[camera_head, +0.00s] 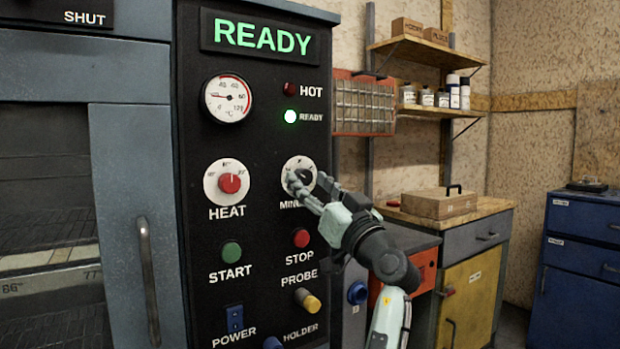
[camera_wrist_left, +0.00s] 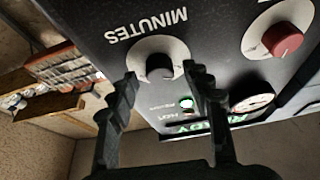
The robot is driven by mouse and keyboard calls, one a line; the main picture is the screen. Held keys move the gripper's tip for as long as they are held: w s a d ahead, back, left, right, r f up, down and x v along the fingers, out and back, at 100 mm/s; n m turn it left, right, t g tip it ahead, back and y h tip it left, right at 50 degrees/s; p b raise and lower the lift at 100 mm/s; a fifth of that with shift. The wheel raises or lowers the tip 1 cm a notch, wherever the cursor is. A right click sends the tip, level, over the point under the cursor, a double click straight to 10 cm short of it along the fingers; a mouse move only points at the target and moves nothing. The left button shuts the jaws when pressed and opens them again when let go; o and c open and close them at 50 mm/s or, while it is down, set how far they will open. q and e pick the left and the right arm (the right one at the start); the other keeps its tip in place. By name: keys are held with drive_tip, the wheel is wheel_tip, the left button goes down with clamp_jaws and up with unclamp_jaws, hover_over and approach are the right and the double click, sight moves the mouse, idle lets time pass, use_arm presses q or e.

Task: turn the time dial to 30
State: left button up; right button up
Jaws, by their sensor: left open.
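The time dial (camera_head: 298,166) is a black knob on a round white face, on the dark control panel, with the MINUTES label partly covered by my gripper in the head view. Its black knob (camera_wrist_left: 160,66) and white face show upside down in the left wrist view. My left gripper (camera_head: 304,186) is at the dial, its fingers pointing at the panel and hiding part of the face. In the left wrist view its fingers (camera_wrist_left: 163,78) are apart, with the knob between the tips; contact cannot be told. The knob's setting cannot be read. My right gripper is not in view.
The red HEAT knob (camera_head: 229,183) is left of the time dial. The green START button (camera_head: 232,252), red STOP button (camera_head: 301,238) and yellow PROBE knob (camera_head: 307,301) are below. The display (camera_head: 262,38) reads READY. A workbench (camera_head: 455,225) and blue cabinet (camera_head: 585,250) stand right.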

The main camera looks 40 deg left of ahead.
use_arm(q)
drive_tip(key=shift+w+a, duration=0.1)
drive_tip(key=shift+a, duration=0.1)
drive_tip(key=shift+c, duration=0.2)
clamp_jaws()
